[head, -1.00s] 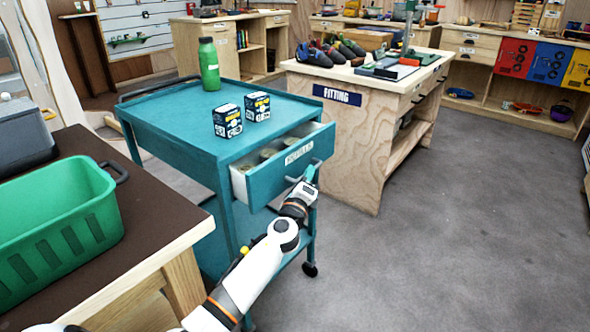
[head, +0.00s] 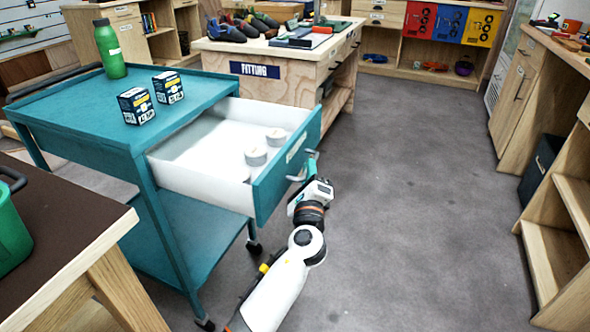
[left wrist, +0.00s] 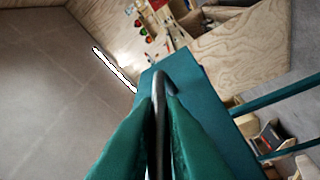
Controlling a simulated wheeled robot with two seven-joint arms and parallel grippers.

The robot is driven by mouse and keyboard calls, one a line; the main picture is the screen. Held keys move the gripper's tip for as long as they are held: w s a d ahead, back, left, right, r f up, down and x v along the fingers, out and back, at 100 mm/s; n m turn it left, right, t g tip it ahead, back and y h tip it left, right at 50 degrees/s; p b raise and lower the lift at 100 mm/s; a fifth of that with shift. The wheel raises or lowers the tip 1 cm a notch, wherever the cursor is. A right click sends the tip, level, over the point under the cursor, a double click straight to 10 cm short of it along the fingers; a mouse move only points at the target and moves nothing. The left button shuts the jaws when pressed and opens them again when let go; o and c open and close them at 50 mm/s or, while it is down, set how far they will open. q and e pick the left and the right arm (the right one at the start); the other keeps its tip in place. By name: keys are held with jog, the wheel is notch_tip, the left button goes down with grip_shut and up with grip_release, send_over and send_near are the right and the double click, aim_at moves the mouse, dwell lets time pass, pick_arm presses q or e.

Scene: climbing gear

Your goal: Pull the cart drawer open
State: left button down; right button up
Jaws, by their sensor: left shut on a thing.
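The teal cart (head: 75,107) stands left of centre in the head view. Its drawer (head: 190,180) is pulled well out, showing a white interior with a few round, pale tape-like rolls (head: 257,156) near the front. My left gripper (head: 308,172) is shut on the drawer's handle (head: 297,176) at the drawer front. In the left wrist view, the green fingers (left wrist: 160,135) close around the dark handle bar (left wrist: 160,88), with the teal drawer front (left wrist: 200,110) behind. My right gripper is not in view.
On the cart top are a green bottle (head: 109,48) and two small boxes (head: 136,106). A brown-topped bench (head: 60,225) with a green bin (head: 12,235) is at left. The fitting bench (head: 290,60) stands behind. Grey floor (head: 430,190) is free to the right.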

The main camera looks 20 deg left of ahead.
pick_arm(q)
jog(key=shift+d+f, duration=0.1)
jog(key=shift+d, duration=0.25)
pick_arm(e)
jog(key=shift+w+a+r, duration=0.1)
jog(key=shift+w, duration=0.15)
pick_arm(q)
jog(key=c, duration=1.5)
grip_release()
jog(key=shift+s, duration=0.1)
